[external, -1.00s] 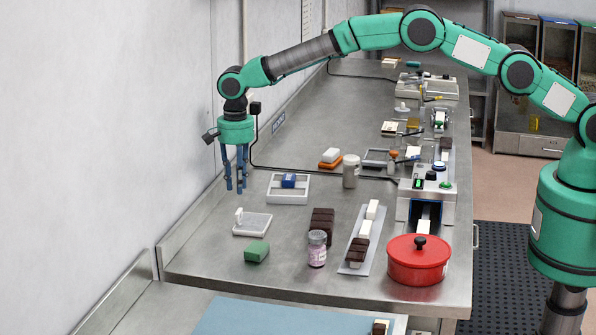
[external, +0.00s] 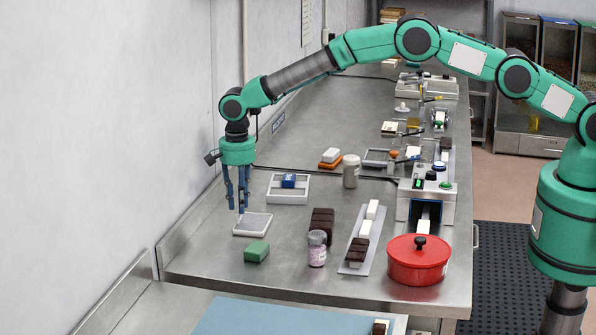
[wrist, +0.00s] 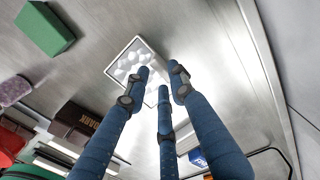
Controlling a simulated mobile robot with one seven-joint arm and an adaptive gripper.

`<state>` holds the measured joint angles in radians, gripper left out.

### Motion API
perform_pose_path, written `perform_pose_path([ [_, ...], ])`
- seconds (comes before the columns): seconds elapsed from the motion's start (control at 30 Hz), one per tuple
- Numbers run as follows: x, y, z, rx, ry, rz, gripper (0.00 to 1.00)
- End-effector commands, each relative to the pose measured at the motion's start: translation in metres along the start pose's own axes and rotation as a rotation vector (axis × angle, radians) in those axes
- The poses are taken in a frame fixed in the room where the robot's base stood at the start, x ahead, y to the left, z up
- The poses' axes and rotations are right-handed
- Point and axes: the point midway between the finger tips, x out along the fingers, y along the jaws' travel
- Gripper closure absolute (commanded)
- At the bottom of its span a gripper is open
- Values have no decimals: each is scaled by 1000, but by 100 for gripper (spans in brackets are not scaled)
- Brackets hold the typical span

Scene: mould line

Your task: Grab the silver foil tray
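The silver foil tray (external: 258,226) is a shallow, pale-rimmed rectangle lying on the metal bench near its left side. In the wrist view the foil tray (wrist: 124,62) shows several rounded hollows or bumps inside, partly hidden behind my fingers. My gripper (external: 239,203) has blue fingers pointing down over the tray's back left part. In the wrist view my gripper's (wrist: 160,78) fingertips stand apart with nothing held between them. I cannot tell how high they are above the tray.
A green block (external: 257,251) lies just in front of the tray. Behind it is a white tray (external: 272,197) with a blue block (external: 289,180). To the right stand dark bars (external: 321,221), a jar (external: 317,249) and a red pot (external: 419,265). The wall is close at left.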

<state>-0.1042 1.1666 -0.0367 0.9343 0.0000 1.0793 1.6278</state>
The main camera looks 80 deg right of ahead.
Motion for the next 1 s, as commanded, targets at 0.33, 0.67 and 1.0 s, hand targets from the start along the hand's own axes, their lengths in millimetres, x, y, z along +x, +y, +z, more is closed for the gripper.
perform_pose_path([
  [0.33,33,1,-1,0,0,-2,76],
  [0.67,35,1,-1,0,0,-2,76],
  [1.0,35,1,-1,0,0,-2,94],
])
